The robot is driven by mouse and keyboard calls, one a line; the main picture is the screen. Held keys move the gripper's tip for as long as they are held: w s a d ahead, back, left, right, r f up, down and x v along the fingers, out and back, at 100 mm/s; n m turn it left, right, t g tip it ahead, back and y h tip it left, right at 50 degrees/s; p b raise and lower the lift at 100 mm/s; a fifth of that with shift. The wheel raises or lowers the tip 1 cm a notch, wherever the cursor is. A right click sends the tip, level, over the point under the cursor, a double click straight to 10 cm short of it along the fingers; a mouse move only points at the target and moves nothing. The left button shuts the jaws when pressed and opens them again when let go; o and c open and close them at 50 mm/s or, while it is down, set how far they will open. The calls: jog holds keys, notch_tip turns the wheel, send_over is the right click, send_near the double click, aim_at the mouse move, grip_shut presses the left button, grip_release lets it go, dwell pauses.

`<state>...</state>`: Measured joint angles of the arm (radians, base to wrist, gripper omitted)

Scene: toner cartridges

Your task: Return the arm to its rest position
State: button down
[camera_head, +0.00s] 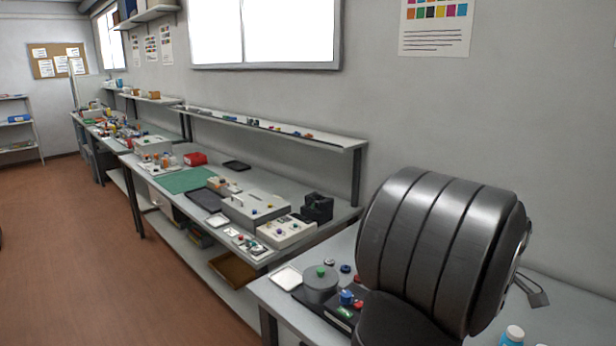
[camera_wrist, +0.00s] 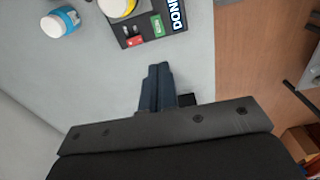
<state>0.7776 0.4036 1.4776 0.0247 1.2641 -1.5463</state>
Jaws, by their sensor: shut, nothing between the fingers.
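My gripper (camera_wrist: 157,77) shows in the wrist view, its two dark fingers pressed together with nothing between them. It is over the grey-white bench top (camera_wrist: 195,70), apart from the objects there. In the head view a large dark ribbed part of my arm fills the right side, and the gripper is not visible there. No toner cartridge can be made out for certain.
A blue bottle with a white lid (camera_wrist: 60,22) stands at the wrist view's upper left. A black board (camera_wrist: 148,27) with red and green parts lies at the top. The brown floor (camera_wrist: 250,80) begins right of the bench edge. A longer bench (camera_head: 300,262) with equipment stands beyond.

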notch_tip(320, 180, down, 10)
jog(key=r, duration=0.1)
notch_tip(320, 180, up, 9)
jog(key=shift+r, duration=0.2)
jog(key=c, duration=2.2)
grip_release()
jog(key=c, duration=1.8)
grip_release()
jog(key=shift+d+r, duration=0.1)
jog(key=shift+d, duration=0.15)
jog(key=o, duration=1.4)
jog(key=s+d+r, duration=0.1)
jog(key=d+r, duration=0.3)
jog(key=d, duration=0.3)
jog(key=shift+d, duration=0.3)
jog(key=o, duration=0.4)
jog(key=shift+s+d, duration=0.1)
jog(key=shift+d, duration=0.25)
notch_tip(320, 180, down, 10)
jog(key=shift+r, duration=0.2)
jog(key=shift+r, duration=0.1)
